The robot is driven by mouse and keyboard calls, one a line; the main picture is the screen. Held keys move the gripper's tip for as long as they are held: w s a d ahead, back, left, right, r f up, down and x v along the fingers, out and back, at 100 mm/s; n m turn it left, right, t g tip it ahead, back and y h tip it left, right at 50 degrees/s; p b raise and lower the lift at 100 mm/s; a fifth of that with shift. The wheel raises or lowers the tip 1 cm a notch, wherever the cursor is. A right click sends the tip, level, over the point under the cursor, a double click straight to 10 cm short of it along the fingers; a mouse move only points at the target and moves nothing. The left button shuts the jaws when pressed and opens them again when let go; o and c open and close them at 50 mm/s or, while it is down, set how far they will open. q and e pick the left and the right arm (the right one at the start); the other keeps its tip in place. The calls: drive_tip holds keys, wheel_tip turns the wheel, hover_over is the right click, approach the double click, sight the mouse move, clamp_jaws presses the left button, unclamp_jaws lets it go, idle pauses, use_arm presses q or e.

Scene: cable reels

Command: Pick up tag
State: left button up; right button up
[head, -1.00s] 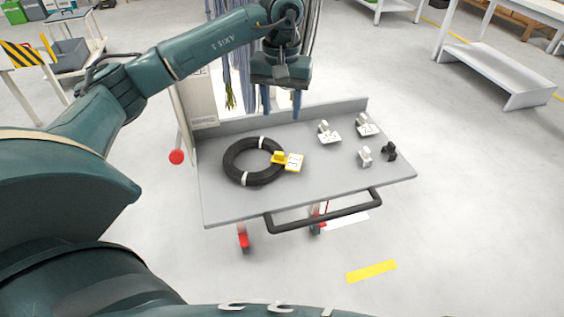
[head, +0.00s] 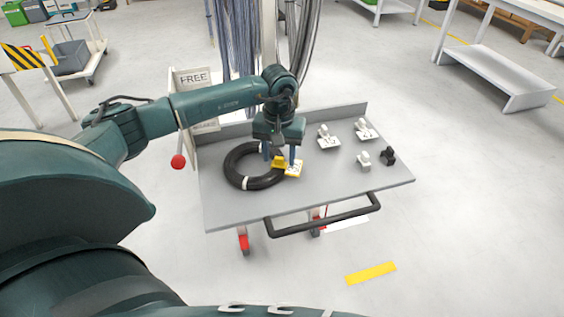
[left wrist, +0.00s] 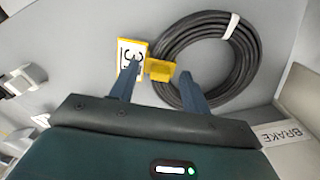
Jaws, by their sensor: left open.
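The yellow-edged tag (head: 294,170) with a yellow block (head: 279,162) lies at the right edge of a black cable coil (head: 240,180) on the grey cart top. In the left wrist view, the tag (left wrist: 131,52) shows a printed character, and its yellow block (left wrist: 159,70) sits beside the black coil (left wrist: 223,75). My left gripper (head: 279,160) is open over the tag and coil edge. In the left wrist view, its two blue fingers (left wrist: 158,85) stand apart, with the yellow block just beyond the gap between them. I cannot tell whether they touch it.
A raised back edge and hanging cables (head: 236,45) stand behind. The cart's front right is clear.

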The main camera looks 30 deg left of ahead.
sight(279, 158)
use_arm(q)
drive_tip(key=shift+c, duration=0.6)
drive_tip(key=c, duration=0.9)
use_arm(e)
drive_tip(key=shift+r, duration=0.1)
use_arm(q)
drive_tip(key=shift+r, duration=0.1)
wheel_tip(279, 158, up, 10)
drive_tip(key=shift+b, duration=0.4)
use_arm(e)
drive_tip(key=shift+w+a, duration=0.1)
drive_tip(key=shift+w, duration=0.05)
use_arm(q)
drive_tip(key=o, duration=0.3)
drive_tip(key=c, duration=0.3)
